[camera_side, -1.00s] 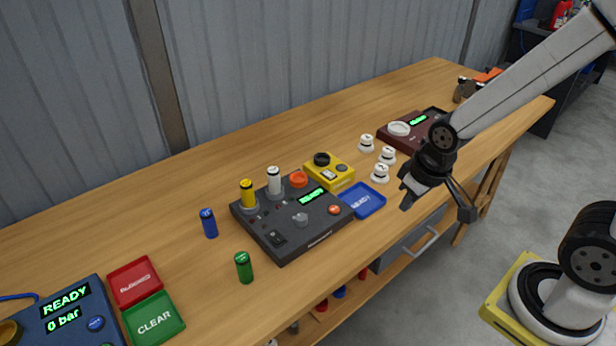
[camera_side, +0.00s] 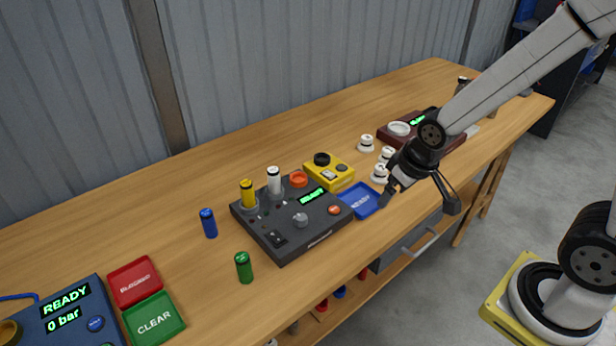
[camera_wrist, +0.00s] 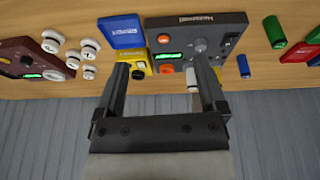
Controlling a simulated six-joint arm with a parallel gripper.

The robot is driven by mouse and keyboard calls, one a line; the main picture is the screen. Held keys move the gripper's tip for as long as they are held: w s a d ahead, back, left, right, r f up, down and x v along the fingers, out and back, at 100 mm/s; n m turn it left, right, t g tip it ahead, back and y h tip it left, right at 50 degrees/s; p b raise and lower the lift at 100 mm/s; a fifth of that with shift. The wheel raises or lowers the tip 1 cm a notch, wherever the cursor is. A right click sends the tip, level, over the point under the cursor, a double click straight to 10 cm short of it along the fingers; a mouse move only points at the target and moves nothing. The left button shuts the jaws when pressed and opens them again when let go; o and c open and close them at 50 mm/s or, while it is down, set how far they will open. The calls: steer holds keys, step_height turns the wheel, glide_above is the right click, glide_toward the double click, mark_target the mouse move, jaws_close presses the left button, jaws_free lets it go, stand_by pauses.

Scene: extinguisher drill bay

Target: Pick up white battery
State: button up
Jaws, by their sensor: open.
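The white battery (camera_side: 274,181) stands upright in a socket at the back of the dark grey charger box (camera_side: 322,233). A yellow battery (camera_side: 248,194) stands upright to its left on the same box. My gripper (camera_side: 390,193) is open and empty, above the right part of the bench near the blue tray, to the right of and apart from the white battery. In the wrist view, my gripper (camera_wrist: 163,72) spans the charger box, and the white battery (camera_wrist: 192,80) shows partly, beside the right finger. Its lower part is hard to make out there.
A blue battery (camera_side: 209,223) and a green battery (camera_side: 244,267) stand on the bench left of the box. A yellow device (camera_side: 343,178), a blue tray (camera_side: 356,208) and several white knobs (camera_side: 366,143) lie to the right. Red (camera_side: 134,275) and green (camera_side: 165,312) trays sit front left.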

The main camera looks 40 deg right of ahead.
steer(key=w+f+n+t+y, duration=0.1)
steer(key=w+t, duration=0.1)
steer(key=w, duration=0.7)
steer(key=w+f+n+t, duration=0.2)
steer(key=w+t, duration=0.1)
steer(key=w, duration=0.6)
steer(key=n+t+y, duration=0.2)
steer(key=n+y, duration=0.1)
steer(key=y, duration=0.2)
glide_toward(268, 174)
step_height(268, 174, down, 2)
steer(key=w+d, duration=0.1)
steer(key=w, duration=0.2)
steer(key=shift+w+a+f+n+y, duration=0.1)
steer(key=shift+a+f+n+y, duration=0.2)
steer(key=shift+f+y, duration=0.15)
steer(key=shift+x, duration=1.3)
steer(key=shift+x, duration=2.55)
steer(key=shift+r, duration=0.1)
jaws_close()
